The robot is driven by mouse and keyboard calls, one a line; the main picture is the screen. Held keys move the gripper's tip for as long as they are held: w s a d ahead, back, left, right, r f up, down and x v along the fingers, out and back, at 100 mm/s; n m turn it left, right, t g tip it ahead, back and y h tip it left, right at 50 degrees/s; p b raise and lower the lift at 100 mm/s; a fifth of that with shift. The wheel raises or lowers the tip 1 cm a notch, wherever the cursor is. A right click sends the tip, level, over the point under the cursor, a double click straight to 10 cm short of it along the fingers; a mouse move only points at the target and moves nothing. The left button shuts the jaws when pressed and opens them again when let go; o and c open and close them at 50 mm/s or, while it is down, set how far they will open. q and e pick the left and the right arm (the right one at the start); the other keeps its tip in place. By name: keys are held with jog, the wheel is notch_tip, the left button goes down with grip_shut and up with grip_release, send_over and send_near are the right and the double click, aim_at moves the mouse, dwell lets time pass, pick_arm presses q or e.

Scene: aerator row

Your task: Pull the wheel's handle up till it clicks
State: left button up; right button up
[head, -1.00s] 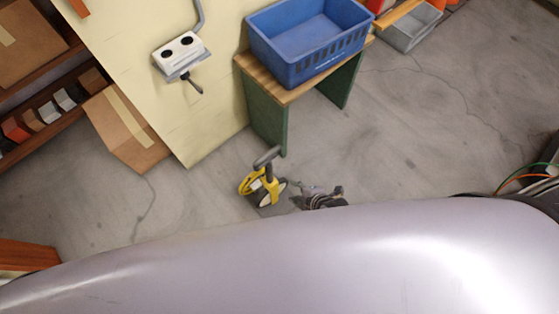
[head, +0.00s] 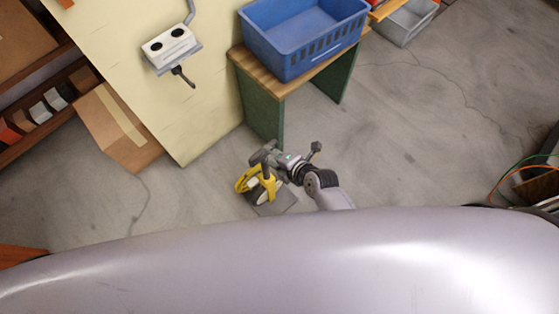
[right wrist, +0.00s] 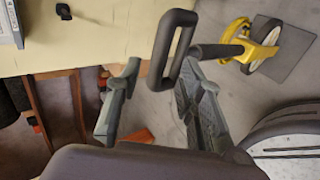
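The wheel (head: 254,183) is a small yellow-framed wheel standing on a dark plate on the floor, low in front of the wall panel. It also shows at the upper right of the right wrist view (right wrist: 262,45). Its handle (right wrist: 172,48) is a dark loop on a short bar, and it shows partly behind the gripper in the head view. My right gripper (head: 275,160) is at the handle. In the right wrist view its fingers (right wrist: 161,70) are apart, with the loop between them, closer to the right-hand finger. Contact cannot be told. My left gripper is not in view.
A wooden-topped bench with green legs (head: 262,108) stands just behind the wheel and carries a blue crate (head: 305,38). A panel with a white switch box (head: 171,48) and a cardboard box (head: 118,128) are to the left.

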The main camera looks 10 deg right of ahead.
jog(key=shift+b+x, duration=1.95)
jog(key=shift+x, duration=1.25)
jog(key=shift+s, duration=0.1)
grip_shut()
